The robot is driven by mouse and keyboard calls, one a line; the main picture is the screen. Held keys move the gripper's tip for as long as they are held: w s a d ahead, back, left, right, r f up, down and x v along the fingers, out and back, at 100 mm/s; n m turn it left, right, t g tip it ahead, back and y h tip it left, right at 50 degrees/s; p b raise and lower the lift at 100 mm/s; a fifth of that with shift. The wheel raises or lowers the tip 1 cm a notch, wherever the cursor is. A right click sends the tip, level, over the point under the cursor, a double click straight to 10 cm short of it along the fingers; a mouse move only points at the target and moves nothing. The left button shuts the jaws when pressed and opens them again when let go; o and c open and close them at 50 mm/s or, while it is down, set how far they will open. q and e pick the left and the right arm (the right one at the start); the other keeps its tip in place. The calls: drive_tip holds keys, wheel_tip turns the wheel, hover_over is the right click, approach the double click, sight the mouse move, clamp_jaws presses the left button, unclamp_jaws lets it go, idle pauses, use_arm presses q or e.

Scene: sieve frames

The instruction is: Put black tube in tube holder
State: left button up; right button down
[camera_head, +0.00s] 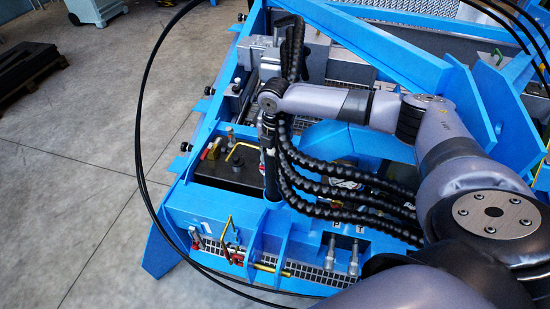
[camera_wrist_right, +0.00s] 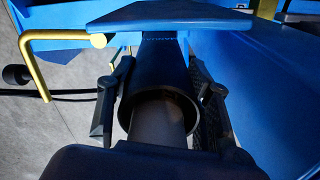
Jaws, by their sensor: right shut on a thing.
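My right gripper (camera_wrist_right: 162,68) is shut on the black tube (camera_wrist_right: 158,88), with one finger on each side of it. The tube is hollow, and its round open end faces the wrist camera with a grey cylinder showing inside. Its far end runs up to a blue plate (camera_wrist_right: 170,16) in the wrist view; whether it touches the plate is hidden. In the head view the tube (camera_head: 271,182) hangs roughly upright below my right wrist, over the blue frame's front left part. I cannot pick out the tube holder with certainty. My left gripper is not in view.
A bent yellow rod (camera_wrist_right: 62,36) stands left of the tube; it also shows in the head view (camera_head: 243,148), above a dark box (camera_head: 228,174). Black segmented hoses (camera_head: 335,200) hang close on the right. The blue frame (camera_head: 190,200) surrounds the spot. Open floor (camera_head: 85,170) lies left.

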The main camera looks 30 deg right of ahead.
drive_tip(key=c, duration=0.8)
unclamp_jaws()
wheel_tip(320, 180, up, 12)
drive_tip(key=shift+r+b, duration=0.1)
drive_tip(key=shift+b, duration=0.55)
